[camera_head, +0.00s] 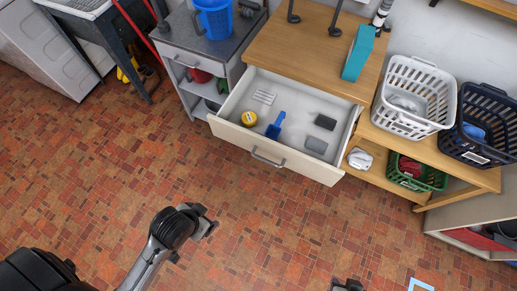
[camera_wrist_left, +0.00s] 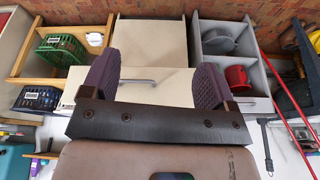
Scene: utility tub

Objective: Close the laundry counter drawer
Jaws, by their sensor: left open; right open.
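The laundry counter drawer (camera_head: 290,118) is pulled out under the wooden counter (camera_head: 300,40). Its cream front carries a grey bar handle (camera_head: 267,159). Inside lie a yellow round tin (camera_head: 249,118), a blue scoop-like item (camera_head: 275,127) and dark grey blocks. My left arm ends over the floor in front of the drawer, apart from it. In the left wrist view my left gripper (camera_wrist_left: 156,75) is open and empty, with the handle (camera_wrist_left: 135,80) showing beyond its purple fingers. My right gripper (camera_head: 347,286) is open at the bottom edge, mostly cut off, away from the drawer.
A grey shelf unit with a blue bucket (camera_head: 214,18) stands left of the drawer. A white basket (camera_head: 413,95), a dark basket (camera_head: 484,125) and a green basket (camera_head: 418,174) are at the right. The tiled floor (camera_head: 100,170) in front is clear.

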